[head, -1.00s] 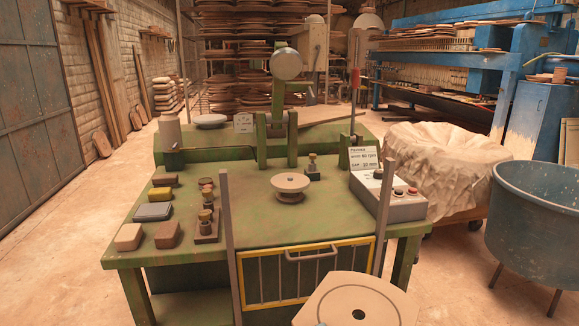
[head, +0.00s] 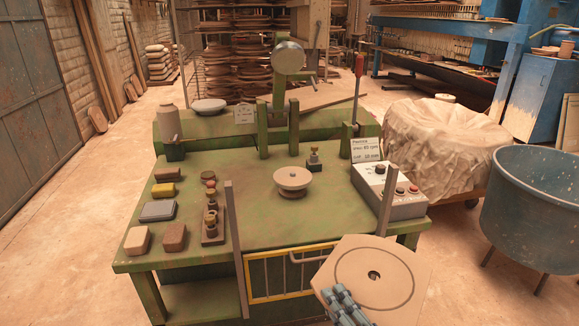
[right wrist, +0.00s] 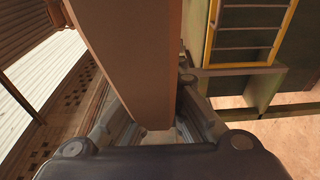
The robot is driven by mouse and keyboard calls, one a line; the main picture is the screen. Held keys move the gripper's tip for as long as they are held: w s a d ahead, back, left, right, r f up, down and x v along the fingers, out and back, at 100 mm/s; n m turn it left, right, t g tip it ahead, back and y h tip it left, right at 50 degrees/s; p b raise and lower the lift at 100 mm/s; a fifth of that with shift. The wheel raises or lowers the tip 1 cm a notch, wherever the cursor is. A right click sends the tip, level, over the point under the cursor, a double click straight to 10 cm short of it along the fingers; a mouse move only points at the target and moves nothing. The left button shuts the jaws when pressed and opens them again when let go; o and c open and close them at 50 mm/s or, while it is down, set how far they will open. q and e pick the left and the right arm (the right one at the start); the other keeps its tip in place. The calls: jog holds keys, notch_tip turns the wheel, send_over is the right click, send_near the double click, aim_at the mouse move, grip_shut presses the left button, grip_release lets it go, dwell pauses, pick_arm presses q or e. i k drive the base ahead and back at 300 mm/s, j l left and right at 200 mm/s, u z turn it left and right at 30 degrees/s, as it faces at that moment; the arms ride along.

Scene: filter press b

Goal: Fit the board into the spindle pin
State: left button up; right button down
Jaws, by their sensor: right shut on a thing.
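The board (head: 395,262) is a flat, pale, many-sided plate with a round centre hole and a ring groove, at the lower right of the head view. My right gripper (head: 345,302) is shut on its near left edge. In the right wrist view the board (right wrist: 135,60) stands edge-on between the fingers (right wrist: 155,130). The board is in front of the green bench, apart from the spindle. The spindle head (head: 293,179) is a small pale disc on a short base at the middle of the bench; its pin is too small to make out. My left gripper is not in view.
The green bench (head: 255,220) has two upright grey posts and a yellow-framed guard (head: 290,275) at its front. Blocks and small pots stand on its left. A control box (head: 388,190) stands on its right. A blue tub (head: 535,210) is at the far right.

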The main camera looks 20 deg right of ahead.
aim_at(292, 176)
jog(key=i+l, duration=0.1)
jog(key=i, duration=1.2)
